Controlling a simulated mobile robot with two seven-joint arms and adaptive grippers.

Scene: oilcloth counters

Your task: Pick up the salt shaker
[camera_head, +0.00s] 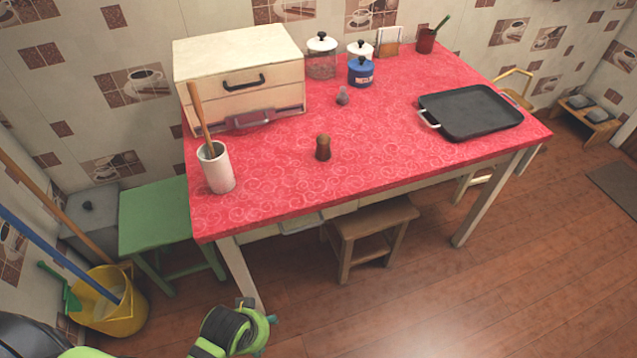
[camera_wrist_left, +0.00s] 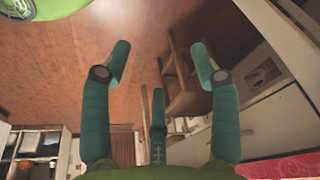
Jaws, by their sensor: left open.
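A small grey, glassy shaker (camera_head: 342,96) stands upright on the red tabletop (camera_head: 390,160), in front of the jars. A short brown wooden shaker (camera_head: 323,147) stands upright nearer the front edge. I cannot tell for sure which of the two is the salt shaker. My left gripper (camera_head: 258,313) is low at the bottom of the head view, in front of the table and apart from both shakers. In the left wrist view its teal fingers (camera_wrist_left: 161,62) are spread with nothing between them. My right gripper is not in view.
A white cup with a wooden pestle (camera_head: 219,170) stands at the table's left front. A bread box (camera_head: 240,75), jars (camera_head: 361,72) and a black griddle (camera_head: 470,111) stand farther back or right. A green stool (camera_head: 155,215) and wooden stool (camera_head: 370,222) are below. The tabletop around the brown shaker is clear.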

